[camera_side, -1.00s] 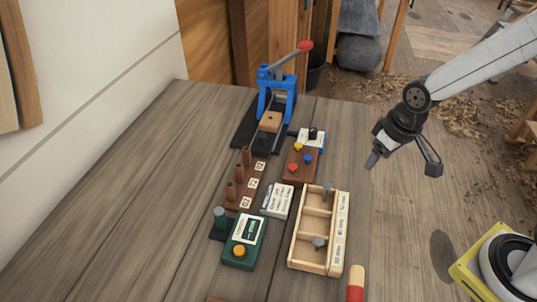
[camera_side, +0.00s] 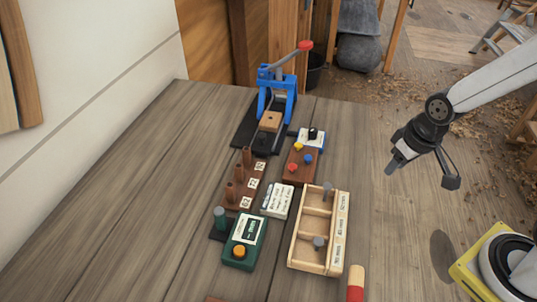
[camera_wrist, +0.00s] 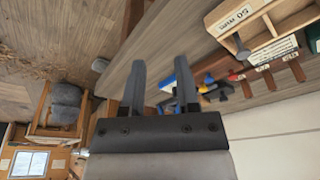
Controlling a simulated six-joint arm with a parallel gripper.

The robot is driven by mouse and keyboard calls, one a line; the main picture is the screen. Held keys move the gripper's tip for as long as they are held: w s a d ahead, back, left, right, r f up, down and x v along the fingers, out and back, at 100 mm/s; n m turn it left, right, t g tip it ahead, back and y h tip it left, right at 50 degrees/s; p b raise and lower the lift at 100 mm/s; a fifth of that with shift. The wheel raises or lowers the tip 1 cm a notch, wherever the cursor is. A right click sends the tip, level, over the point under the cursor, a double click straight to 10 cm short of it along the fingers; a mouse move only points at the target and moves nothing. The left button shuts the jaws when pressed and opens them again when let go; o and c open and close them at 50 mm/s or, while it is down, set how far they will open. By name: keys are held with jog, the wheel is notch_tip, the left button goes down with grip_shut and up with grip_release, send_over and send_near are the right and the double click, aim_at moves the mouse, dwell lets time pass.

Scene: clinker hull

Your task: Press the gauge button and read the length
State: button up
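The green gauge (camera_side: 245,245) lies on the bench with a display (camera_side: 249,229) on its upper half and a round orange button (camera_side: 239,251) near its front end. The writing on the display is too small to read. A grey-green peg (camera_side: 220,218) stands on a dark base at the gauge's left side. My gripper (camera_side: 421,174) is in the air to the right of the bench items, well apart from the gauge. In the wrist view my gripper (camera_wrist: 160,85) has its two fingers apart with nothing held between them. The gauge is not clearly visible in the wrist view.
A wooden tray (camera_side: 293,250) with compartments and labels stands right of the gauge, with a white note (camera_side: 277,201) between. Brown pegs, a board with coloured knobs (camera_side: 299,165) and a blue press (camera_side: 277,97) stand behind. The bench's left side is clear.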

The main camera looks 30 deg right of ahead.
grip_shut()
dwell(1.4)
